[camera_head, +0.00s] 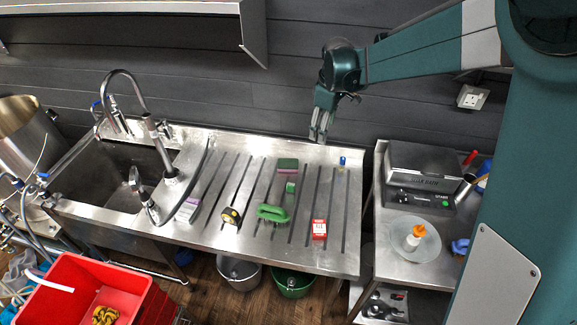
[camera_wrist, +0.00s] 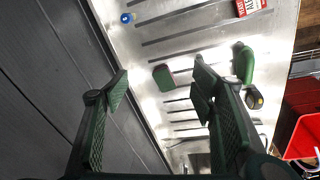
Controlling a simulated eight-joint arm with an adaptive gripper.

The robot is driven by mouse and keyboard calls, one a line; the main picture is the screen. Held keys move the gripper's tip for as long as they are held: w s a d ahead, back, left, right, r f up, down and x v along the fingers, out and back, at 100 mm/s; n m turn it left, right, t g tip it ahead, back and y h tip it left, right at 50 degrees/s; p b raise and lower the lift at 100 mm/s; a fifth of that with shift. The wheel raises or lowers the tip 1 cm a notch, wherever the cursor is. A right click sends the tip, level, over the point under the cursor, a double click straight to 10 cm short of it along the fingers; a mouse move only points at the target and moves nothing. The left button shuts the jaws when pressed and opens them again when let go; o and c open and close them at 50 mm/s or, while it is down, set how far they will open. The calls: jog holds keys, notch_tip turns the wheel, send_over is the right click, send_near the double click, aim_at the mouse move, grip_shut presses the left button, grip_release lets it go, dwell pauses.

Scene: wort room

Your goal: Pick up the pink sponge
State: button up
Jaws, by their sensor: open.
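A dark pink sponge with a green layer (camera_head: 287,165) lies on the ribbed steel drainboard (camera_head: 335,255), toward its back. In the wrist view the sponge (camera_wrist: 162,76) shows between my open fingers, farther off on the steel. My gripper (camera_head: 319,137) is above the drainboard's back edge, right of the sponge, with its fingers pointing down. In the wrist view my gripper (camera_wrist: 160,84) is open and empty. A paler pinkish-purple and white block (camera_head: 188,209) lies near the sink; I cannot tell if it is a sponge too.
A tall faucet (camera_head: 145,105) stands left. A dark wall (camera_head: 210,75) runs behind.

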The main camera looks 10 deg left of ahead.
jog(key=w+a+f+n+g, duration=0.1)
jog(key=w+a+f+n, duration=0.2)
jog(key=w+a+f, duration=0.35)
jog(key=n+g, duration=0.1)
jog(key=n, duration=0.1)
send_over(288, 163)
jog(key=shift+h, duration=0.3)
notch_tip(288, 163, down, 14)
jog(key=shift+r+b, duration=0.1)
jog(key=shift+b, duration=0.2)
jog(key=shift+a, duration=0.1)
jog(key=shift+f, duration=1.35)
jog(key=shift+f, duration=0.1)
jog(key=shift+w+f+p, duration=0.1)
jog(key=shift+f+p, duration=0.2)
jog(key=shift+f, duration=2.2)
